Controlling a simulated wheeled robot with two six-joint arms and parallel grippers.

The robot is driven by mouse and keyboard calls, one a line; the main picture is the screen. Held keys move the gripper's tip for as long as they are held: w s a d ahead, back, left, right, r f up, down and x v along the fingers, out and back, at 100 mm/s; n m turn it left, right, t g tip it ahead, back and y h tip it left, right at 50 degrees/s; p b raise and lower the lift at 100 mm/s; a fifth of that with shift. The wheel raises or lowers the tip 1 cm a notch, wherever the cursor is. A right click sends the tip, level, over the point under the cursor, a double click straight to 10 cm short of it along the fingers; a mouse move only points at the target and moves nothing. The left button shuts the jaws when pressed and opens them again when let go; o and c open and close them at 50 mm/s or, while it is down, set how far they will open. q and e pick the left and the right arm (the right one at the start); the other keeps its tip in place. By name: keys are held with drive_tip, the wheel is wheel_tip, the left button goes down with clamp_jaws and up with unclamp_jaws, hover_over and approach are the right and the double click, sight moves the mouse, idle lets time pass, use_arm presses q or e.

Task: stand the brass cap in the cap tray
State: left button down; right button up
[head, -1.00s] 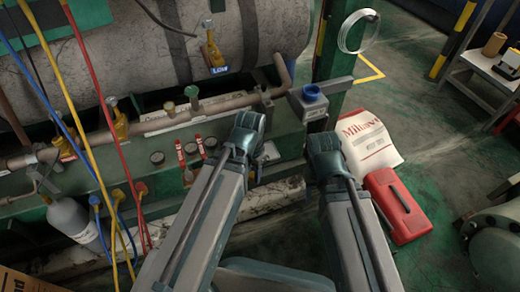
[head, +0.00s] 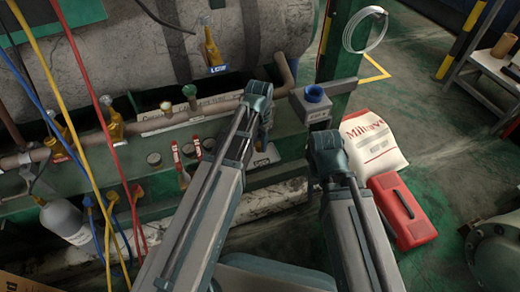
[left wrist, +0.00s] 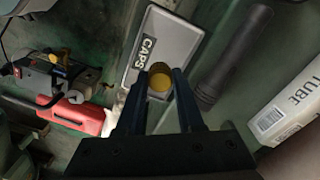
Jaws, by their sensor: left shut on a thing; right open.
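The brass cap (left wrist: 160,82) is held between the fingertips of my left gripper (left wrist: 161,88) in the left wrist view. The grey cap tray (left wrist: 163,42), labelled CAPS, lies beyond the cap in that view; the cap overlaps its near end in the picture. I cannot tell whether cap and tray touch. In the head view the cap is hidden behind my left gripper (head: 258,97), and a light tray edge (head: 267,156) shows just right of my left arm. My right gripper (head: 325,152) is open, its fingers largely hidden, near the blue-topped fitting.
A dark cylinder (left wrist: 232,58) and a white box marked TUBE (left wrist: 295,108) lie right of the tray in the wrist view. Hoses hang at left; a red case (head: 403,208) lies on the floor.

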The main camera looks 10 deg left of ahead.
sight(259, 145)
use_arm(q)
wheel_tip(259, 145, down, 4)
drive_tip(key=shift+s+r+b, duration=0.15)
drive_tip(key=shift+b, duration=1.1)
drive_tip(key=shift+r, duration=0.15)
use_arm(e)
drive_tip(key=f, duration=0.3)
drive_tip(key=shift+d+f, duration=0.2)
drive_tip(key=shift+d, duration=0.15)
drive_tip(key=shift+f, duration=0.1)
use_arm(q)
drive_tip(key=c, duration=1)
unclamp_jaws()
drive_tip(key=shift+f, duration=0.2)
drive_tip(key=o, duration=0.5)
drive_tip(key=shift+r, duration=0.1)
